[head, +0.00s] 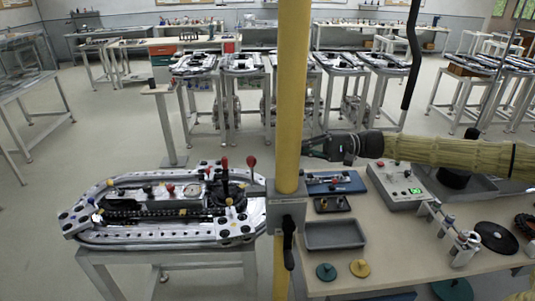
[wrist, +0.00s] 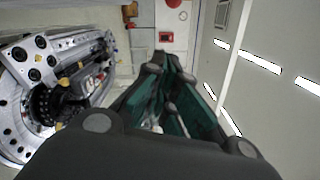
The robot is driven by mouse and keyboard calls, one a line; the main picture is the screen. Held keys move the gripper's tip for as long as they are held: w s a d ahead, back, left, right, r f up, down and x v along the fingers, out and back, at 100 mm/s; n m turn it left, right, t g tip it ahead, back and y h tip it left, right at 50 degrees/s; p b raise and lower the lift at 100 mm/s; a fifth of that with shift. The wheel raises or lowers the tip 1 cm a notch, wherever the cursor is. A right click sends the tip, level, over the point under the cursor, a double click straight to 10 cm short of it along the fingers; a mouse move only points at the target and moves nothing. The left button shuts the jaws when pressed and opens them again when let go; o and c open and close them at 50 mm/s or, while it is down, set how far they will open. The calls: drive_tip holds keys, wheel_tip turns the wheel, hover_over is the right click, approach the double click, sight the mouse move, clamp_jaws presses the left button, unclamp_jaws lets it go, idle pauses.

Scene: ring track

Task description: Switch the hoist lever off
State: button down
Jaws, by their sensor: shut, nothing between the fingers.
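A yellow post (head: 290,100) stands upright in the middle of the head view. A grey box (head: 287,207) is fixed on it, with a black lever (head: 288,236) on its front, handle hanging downward; I take this as the hoist lever. My gripper (head: 308,147) is beside the post, above and slightly right of the box, well apart from the lever. Its fingers are shut and empty; they also show from behind in the wrist view (wrist: 167,62). I cannot make out the lever in the wrist view.
The ring track fixture (head: 110,230), with red-knobbed levers, stands left of the post. Right of it is a bench (head: 400,250) with a grey tray (head: 335,234), a control box with a green display (head: 399,187) and a blue device (head: 335,182). Open floor lies far left.

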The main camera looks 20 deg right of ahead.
sight(252, 170)
drive_tip(key=s+a+r, duration=0.1)
drive_tip(key=a, duration=1)
drive_tip(key=shift+b, duration=0.35)
drive_tip(key=shift+s+a+r, duration=0.1)
drive_tip(key=shift+b, duration=0.5)
